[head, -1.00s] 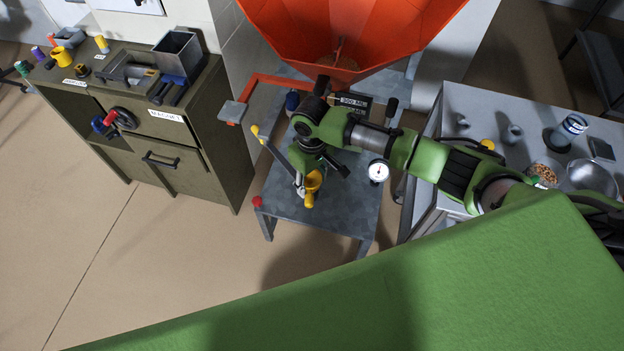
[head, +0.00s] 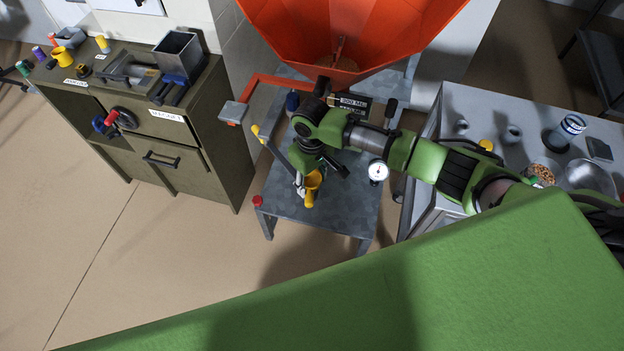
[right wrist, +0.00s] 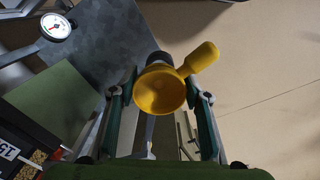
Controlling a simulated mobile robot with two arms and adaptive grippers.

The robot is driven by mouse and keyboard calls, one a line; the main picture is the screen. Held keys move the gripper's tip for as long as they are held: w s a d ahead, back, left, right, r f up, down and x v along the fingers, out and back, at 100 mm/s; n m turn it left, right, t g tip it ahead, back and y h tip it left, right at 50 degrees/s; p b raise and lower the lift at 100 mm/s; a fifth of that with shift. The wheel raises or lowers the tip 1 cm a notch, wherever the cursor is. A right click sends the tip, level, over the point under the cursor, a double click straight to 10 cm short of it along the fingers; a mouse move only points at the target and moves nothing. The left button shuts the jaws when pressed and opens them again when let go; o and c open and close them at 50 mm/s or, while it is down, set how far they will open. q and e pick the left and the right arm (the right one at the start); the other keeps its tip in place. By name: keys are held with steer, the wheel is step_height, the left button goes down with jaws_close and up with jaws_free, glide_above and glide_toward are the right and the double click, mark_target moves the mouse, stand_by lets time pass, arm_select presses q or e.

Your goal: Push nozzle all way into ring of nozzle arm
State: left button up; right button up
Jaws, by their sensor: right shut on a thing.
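The yellow nozzle (head: 313,182) is at my right gripper (head: 308,172), above the grey metal table (head: 345,215). In the right wrist view the nozzle's round open mouth (right wrist: 158,92) faces the camera, between the two fingers of my right gripper (right wrist: 161,97), which is shut on it. A yellow stub (right wrist: 204,58) sticks out from its side to the upper right. A dark round part (right wrist: 159,58) shows just behind the nozzle; I cannot tell whether it is the ring, or how deep the nozzle sits. A slim grey bar (head: 277,152) runs up left from the nozzle. My left gripper is not in view.
An orange hopper (head: 350,30) stands behind the table. A dial gauge (head: 377,171) is right of the nozzle. An olive cabinet (head: 165,150) with tools is at left; a grey bench (head: 470,110) with jars and bowls is at right. Open floor (head: 110,270) lies at front left.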

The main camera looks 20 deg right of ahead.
mark_target(312, 183)
steer(key=shift+p, duration=0.4)
steer(key=shift+p, duration=0.35)
stand_by(0.5)
steer(key=shift+f+b, duration=1.25)
steer(key=shift+f, duration=1.05)
steer(key=o, duration=1.2)
steer(key=shift+r, duration=0.2)
step_height(312, 183, up, 12)
steer(key=shift+f, duration=0.15)
